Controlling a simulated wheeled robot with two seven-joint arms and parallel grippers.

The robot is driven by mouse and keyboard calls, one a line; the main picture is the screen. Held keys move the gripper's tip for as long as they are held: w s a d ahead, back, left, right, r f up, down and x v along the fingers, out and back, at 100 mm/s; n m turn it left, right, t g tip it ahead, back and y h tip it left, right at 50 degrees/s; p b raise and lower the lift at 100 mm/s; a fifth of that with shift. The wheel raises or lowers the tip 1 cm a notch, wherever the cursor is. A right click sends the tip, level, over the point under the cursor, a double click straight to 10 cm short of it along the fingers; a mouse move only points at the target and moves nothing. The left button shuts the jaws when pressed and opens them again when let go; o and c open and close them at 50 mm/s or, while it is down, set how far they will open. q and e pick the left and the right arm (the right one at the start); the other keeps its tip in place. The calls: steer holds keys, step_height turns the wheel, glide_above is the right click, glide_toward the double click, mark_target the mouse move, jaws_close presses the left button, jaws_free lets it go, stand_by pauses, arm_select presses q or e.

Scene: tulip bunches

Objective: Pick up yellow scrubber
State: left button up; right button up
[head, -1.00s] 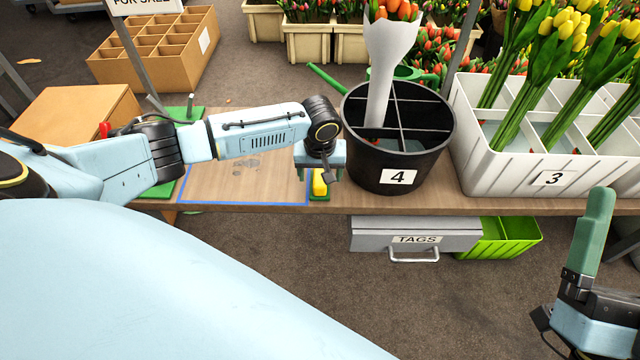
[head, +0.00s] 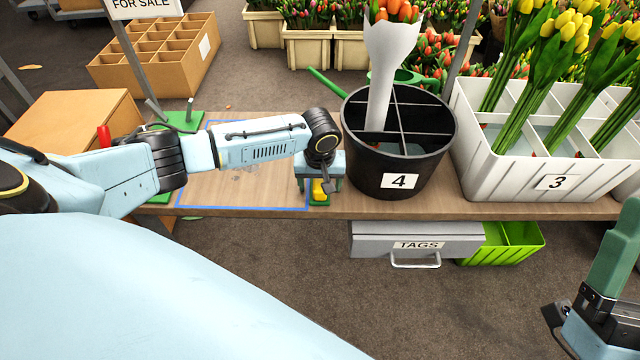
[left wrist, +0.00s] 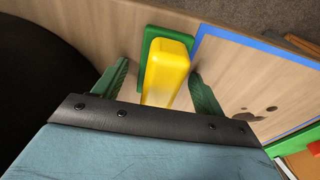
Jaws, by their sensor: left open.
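The yellow scrubber (left wrist: 167,70) stands out in the left wrist view, lying over a green base (left wrist: 150,48). In the head view the scrubber (head: 318,190) is partly hidden behind my left gripper (head: 319,186), just left of the black bucket. My left gripper (left wrist: 158,88) is open in the left wrist view, with one green finger on each side of the scrubber. I cannot tell whether the fingers touch it. My right gripper (head: 614,250) is partly in the head view at the right edge, away from the table; its jaw state is unclear.
The black bucket (head: 430,165) marked 4 stands close to the right of my left gripper. A blue-outlined area (head: 250,207) lies to the left. A white crate (head: 500,175) of tulips stands further right. A grey tags drawer (head: 370,240) hangs under the table edge.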

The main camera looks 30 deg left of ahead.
arm_select(q)
steer(key=shift+f, duration=0.1)
steer(key=c, duration=1.1)
